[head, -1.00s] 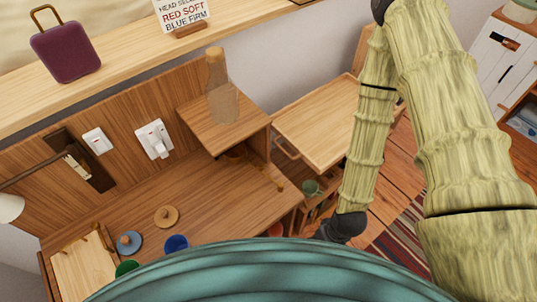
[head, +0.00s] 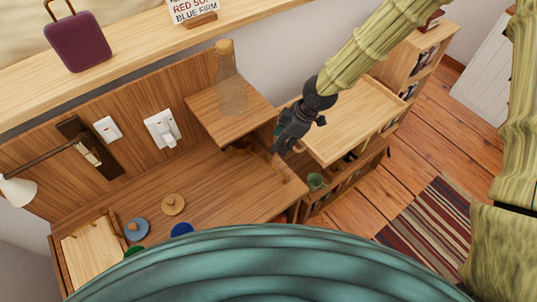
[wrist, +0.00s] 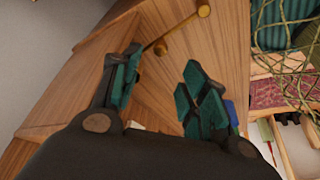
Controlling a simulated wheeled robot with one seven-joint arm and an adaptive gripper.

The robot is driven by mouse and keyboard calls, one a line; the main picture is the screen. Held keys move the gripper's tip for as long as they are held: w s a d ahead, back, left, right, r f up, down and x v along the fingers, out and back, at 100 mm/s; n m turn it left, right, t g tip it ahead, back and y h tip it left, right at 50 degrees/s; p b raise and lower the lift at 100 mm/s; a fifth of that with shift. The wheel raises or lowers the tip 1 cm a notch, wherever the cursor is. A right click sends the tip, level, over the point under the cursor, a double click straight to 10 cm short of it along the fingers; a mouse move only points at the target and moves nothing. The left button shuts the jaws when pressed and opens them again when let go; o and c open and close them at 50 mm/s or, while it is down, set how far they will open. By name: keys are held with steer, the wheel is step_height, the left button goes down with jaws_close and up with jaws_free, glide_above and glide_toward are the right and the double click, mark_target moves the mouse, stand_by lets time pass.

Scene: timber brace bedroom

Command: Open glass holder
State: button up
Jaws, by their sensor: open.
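My gripper (head: 287,138) is open and empty, held over the right end of the wooden desk, beside the raised shelf box (head: 236,112). In the wrist view its two teal-padded fingers (wrist: 162,78) are spread apart. A thin brass bar (wrist: 176,31) with round ends lies beyond the fingertips against a wooden surface; I see no contact with it. I cannot tell for sure which piece is the glass holder. A clear glass bottle (head: 231,90) with a cork top stands upright on the shelf box.
A wall switch (head: 162,129) and lamp (head: 18,189) are left. A striped rug (head: 437,222) lies on clear floor.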

mark_target(268, 157)
steer(key=shift+p+x, duration=0.5)
steer(key=shift+x, duration=4.55)
